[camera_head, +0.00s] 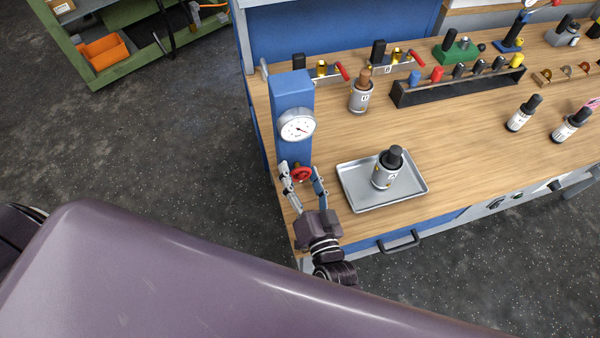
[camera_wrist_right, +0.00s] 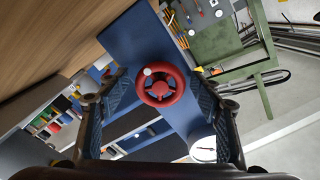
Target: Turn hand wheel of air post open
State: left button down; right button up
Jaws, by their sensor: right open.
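The air post (camera_head: 292,105) is a blue upright column at the left end of the workbench, with a round white gauge (camera_head: 297,125) on its front. Its red hand wheel (camera_head: 302,174) sits low on the post, below the gauge. My right gripper (camera_head: 304,182) is open, with one finger on each side of the wheel. In the right wrist view the hand wheel (camera_wrist_right: 160,87) lies centred between the spread fingers, with gaps to both, so it is not gripped. The gauge (camera_wrist_right: 203,149) shows there too, near the bottom right. My left gripper is not in view.
A metal tray (camera_head: 415,199) with a labelled canister (camera_head: 386,172) stands right of the wheel. Another canister (camera_head: 360,97), a black rack (camera_head: 460,88) and several bottles stand on the wooden bench (camera_head: 460,150). A green shelf (camera_head: 130,62) stands at the upper left.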

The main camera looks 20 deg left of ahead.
jog(key=v, duration=1.2)
